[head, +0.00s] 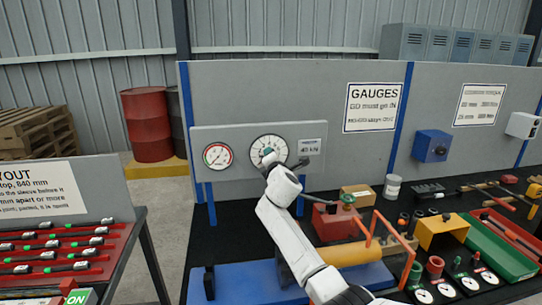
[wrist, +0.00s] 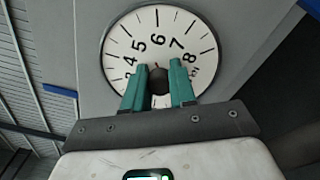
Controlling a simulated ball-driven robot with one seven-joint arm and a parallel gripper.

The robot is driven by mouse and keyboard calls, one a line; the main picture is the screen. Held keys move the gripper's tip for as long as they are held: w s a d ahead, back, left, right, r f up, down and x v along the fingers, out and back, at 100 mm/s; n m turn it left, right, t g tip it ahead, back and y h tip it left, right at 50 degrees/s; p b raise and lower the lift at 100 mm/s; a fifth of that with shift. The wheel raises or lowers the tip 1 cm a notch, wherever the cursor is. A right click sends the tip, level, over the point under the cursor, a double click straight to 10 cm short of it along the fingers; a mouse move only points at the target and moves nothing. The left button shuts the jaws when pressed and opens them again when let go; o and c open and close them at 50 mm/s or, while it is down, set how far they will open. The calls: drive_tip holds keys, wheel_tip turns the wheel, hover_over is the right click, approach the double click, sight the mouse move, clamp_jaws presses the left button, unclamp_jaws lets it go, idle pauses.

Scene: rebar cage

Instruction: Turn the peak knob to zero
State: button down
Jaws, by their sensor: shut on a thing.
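The large white dial (head: 262,141) is mounted on the grey gauge panel in the head view. In the wrist view, the dial (wrist: 200,30) fills the top middle, with black ticks and several numbers, the larger ones to the right. The dark peak knob (wrist: 159,76) is at its centre. My gripper (wrist: 158,72) has its two teal fingers on either side of the knob, shut on it. The head view also shows my gripper (head: 269,153) at the dial's centre. The zero mark is hidden or unreadable.
Below are a red block (head: 330,222), a yellow cylinder (head: 345,254) and a blue plate (head: 235,284). A rack of tools (head: 60,250) stands at left.

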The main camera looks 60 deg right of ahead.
drive_tip(key=shift+f, duration=0.15)
drive_tip(key=c, duration=0.9)
unclamp_jaws()
drive_tip(key=v, duration=1)
drive_tip(key=shift+s+a+p, duration=0.25)
drive_tip(key=shift+a+p, duration=0.05)
drive_tip(key=shift+p, duration=0.1)
